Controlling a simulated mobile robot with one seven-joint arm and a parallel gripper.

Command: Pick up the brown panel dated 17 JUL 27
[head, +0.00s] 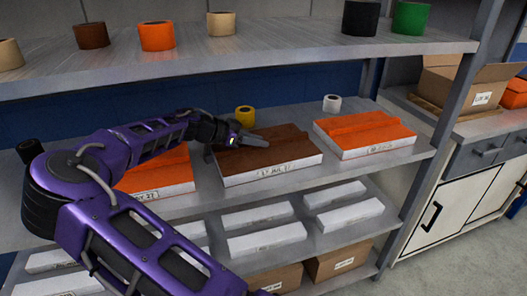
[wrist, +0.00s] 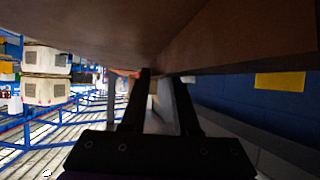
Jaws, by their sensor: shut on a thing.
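The brown panel (head: 262,153) has a white front edge with a label that reads "17 JUL"; the rest is too small to read. It is at the middle shelf, between two orange panels. My gripper (head: 256,141) reaches in from the left and is shut on its raised brown part. In the wrist view the brown panel (wrist: 235,35) fills the top, close above my gripper's fingers (wrist: 162,80). The exact contact is hidden there. I cannot tell whether the panel is clear of the shelf.
An orange panel (head: 365,133) lies to the right; another orange panel (head: 155,176) lies left, partly behind my arm. Tape rolls, yellow (head: 245,116) and white (head: 332,103), stand behind. The upper shelf (head: 300,48) overhangs. White packs (head: 267,240) lie below.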

